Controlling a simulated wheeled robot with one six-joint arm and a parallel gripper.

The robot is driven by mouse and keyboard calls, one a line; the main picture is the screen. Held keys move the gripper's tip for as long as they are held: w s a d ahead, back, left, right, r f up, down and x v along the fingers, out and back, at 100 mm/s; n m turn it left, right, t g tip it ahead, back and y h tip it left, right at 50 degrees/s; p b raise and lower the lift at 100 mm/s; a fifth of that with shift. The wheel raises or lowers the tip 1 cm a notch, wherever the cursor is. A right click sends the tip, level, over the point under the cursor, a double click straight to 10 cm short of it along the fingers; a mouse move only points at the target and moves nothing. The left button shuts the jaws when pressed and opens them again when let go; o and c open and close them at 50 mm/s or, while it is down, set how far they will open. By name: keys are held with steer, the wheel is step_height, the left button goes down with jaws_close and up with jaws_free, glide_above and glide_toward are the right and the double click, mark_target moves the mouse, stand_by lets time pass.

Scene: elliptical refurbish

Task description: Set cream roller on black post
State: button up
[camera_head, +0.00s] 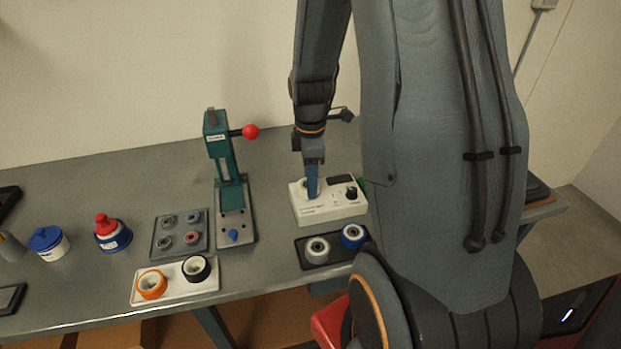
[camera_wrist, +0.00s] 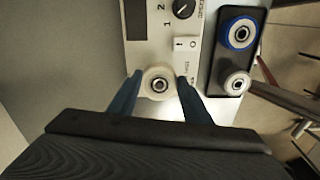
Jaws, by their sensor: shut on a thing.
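My gripper (camera_head: 312,190) points down over the left part of a white device (camera_head: 335,208) with a dark display and a black knob. In the wrist view its two blue fingers (camera_wrist: 159,84) are closed on opposite sides of a cream roller (camera_wrist: 158,72) with a dark-centred hub. The roller is at the device's lower end in that view. I cannot tell whether it touches the device or is above it. No black post can be made out; the roller and fingers may hide it.
A dark tray (camera_head: 336,261) in front of the device holds a blue-rimmed wheel (camera_head: 353,236) and a pale wheel (camera_head: 317,250). To the left stand a green press (camera_head: 227,175) with a red knob, a grey parts tray (camera_head: 179,249), and a white tray (camera_head: 177,297) with orange and black wheels.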

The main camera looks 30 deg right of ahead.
steer(key=shift+f, duration=0.25)
steer(key=o, duration=0.8)
steer(key=shift+r+p, duration=2.35)
steer(key=shift+r, duration=0.6)
steer(key=shift+r+p, duration=0.3)
steer(key=shift+r, duration=2.3)
